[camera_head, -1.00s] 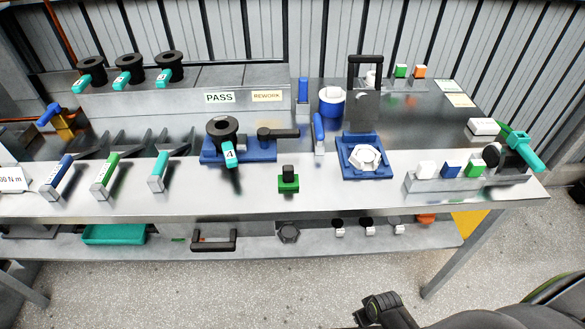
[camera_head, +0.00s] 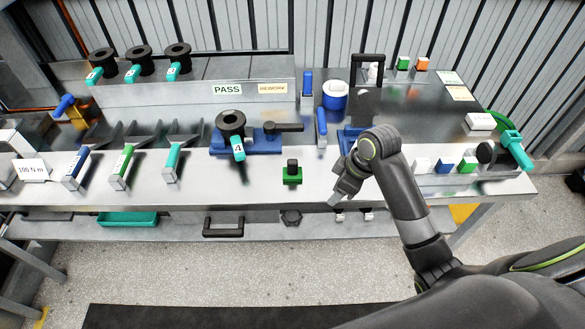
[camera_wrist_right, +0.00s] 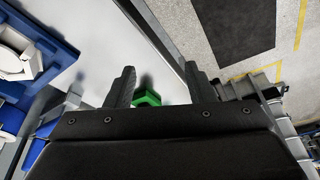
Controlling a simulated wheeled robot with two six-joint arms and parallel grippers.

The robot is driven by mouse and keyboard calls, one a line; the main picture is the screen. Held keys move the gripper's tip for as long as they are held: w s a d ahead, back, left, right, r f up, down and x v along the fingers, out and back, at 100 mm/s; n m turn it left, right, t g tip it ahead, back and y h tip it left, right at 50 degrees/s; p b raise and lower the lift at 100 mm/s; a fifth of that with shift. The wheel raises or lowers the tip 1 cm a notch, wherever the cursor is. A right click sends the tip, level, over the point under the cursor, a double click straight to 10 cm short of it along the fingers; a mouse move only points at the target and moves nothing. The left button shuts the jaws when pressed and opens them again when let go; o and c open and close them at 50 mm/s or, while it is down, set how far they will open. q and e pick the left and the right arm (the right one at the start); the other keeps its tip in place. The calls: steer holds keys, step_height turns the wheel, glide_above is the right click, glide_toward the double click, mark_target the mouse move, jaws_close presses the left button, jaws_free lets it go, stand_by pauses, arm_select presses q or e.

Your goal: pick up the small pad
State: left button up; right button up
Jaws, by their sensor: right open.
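A small green pad with a black knob on top (camera_head: 292,174) sits near the front edge of the steel bench. In the right wrist view a green block (camera_wrist_right: 147,98), which appears to be this pad, shows between the fingers, closer to the left one; the gripper body hides part of it. My right gripper (camera_head: 337,197) is open and empty, to the right of the pad and apart from it, over the bench's front edge. The right gripper's two spread fingers also show in the wrist view (camera_wrist_right: 160,85). My left gripper is not in view.
A blue fixture with a black spool tagged 4 (camera_head: 231,122) stands behind left of the pad. My right arm partly covers another blue fixture (camera_head: 349,134). Several small blocks stand at the right. The bench around the pad is clear.

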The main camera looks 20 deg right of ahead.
steer(key=w+a+r+n+g+y, duration=0.15)
steer(key=w+r+n, duration=0.35)
steer(key=w+r, duration=0.65)
steer(key=b, duration=0.5)
glide_toward(295, 162)
steer(key=shift+n+t, duration=0.25)
steer(key=shift+n, duration=0.05)
steer(key=x, duration=0.5)
steer(key=shift+s+f+p, duration=0.2)
steer(key=shift+f+p, duration=0.1)
steer(key=shift+p, duration=0.1)
steer(key=shift+a+f, duration=0.25)
steer(key=shift+f, duration=0.25)
steer(key=p+x, duration=0.1)
steer(key=x, duration=0.3)
steer(key=shift+w+p, duration=0.15)
steer(key=shift+p, duration=0.15)
steer(key=shift+w+a+f, duration=0.1)
steer(key=shift+a+f, duration=0.1)
steer(key=shift+f, duration=0.35)
steer(key=c, duration=1.1)
steer(key=shift+o, duration=0.2)
step_height(295, 162, up, 10)
steer(key=shift+r+b, duration=0.1)
steer(key=shift+b, duration=0.8)
steer(key=o, duration=0.4)
jaws_close()
